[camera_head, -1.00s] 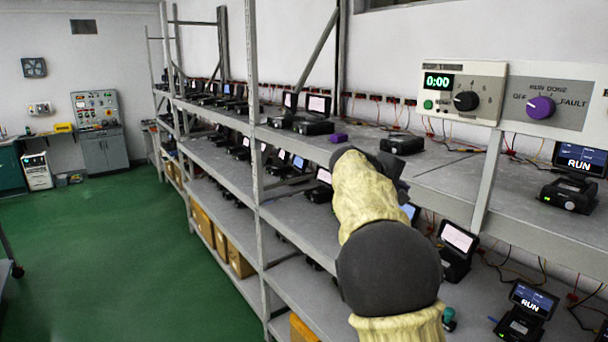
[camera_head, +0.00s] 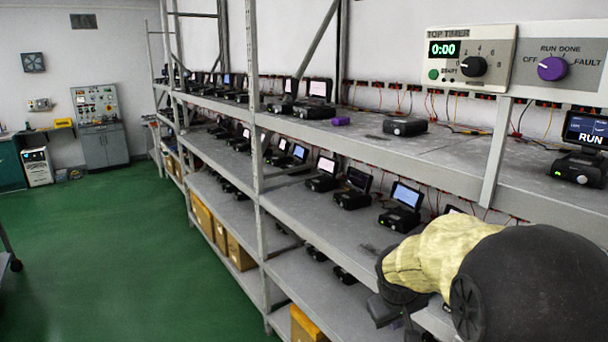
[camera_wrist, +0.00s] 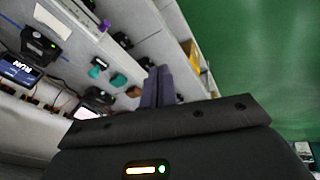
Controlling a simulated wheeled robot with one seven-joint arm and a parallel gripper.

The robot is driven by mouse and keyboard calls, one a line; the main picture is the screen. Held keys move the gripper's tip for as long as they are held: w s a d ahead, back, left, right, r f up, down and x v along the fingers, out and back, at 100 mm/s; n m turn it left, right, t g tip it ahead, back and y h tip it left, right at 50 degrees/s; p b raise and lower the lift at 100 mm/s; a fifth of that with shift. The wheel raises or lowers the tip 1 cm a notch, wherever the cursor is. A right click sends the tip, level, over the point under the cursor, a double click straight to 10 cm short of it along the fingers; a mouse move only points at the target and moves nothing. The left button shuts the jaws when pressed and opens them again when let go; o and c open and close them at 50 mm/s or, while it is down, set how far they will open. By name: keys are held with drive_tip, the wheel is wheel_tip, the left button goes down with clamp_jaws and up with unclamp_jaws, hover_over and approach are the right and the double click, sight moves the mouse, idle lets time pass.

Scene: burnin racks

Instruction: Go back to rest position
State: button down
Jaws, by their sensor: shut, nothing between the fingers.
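My arm, in a cream sleeve with dark joints, reaches across the lower right of the head view and hides part of the middle shelf. In the wrist view my gripper (camera_wrist: 158,74) shows as two grey fingers lying together, with nothing between them. Its fingertips cannot be made out in the head view. The fingers point along the rack, and the green floor is to their right.
The long grey rack (camera_head: 440,192) holds several small black devices with screens. A timer panel (camera_head: 468,62) reading 0:00 and a knob panel (camera_head: 560,65) are fixed above the top shelf. The green floor (camera_head: 110,250) at left is clear.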

drive_tip(key=s+a+f+m+y+b, duration=0.1)
drive_tip(key=s+a+f, duration=0.1)
drive_tip(key=s+f, duration=0.3)
drive_tip(key=s+a+f+m+g+y+b, duration=0.1)
drive_tip(key=s+f, duration=0.3)
drive_tip(key=s, duration=0.5)
drive_tip(key=shift+s+a+f+m+b, duration=0.35)
drive_tip(key=shift+a+f+m, duration=0.1)
drive_tip(key=shift+m, duration=0.15)
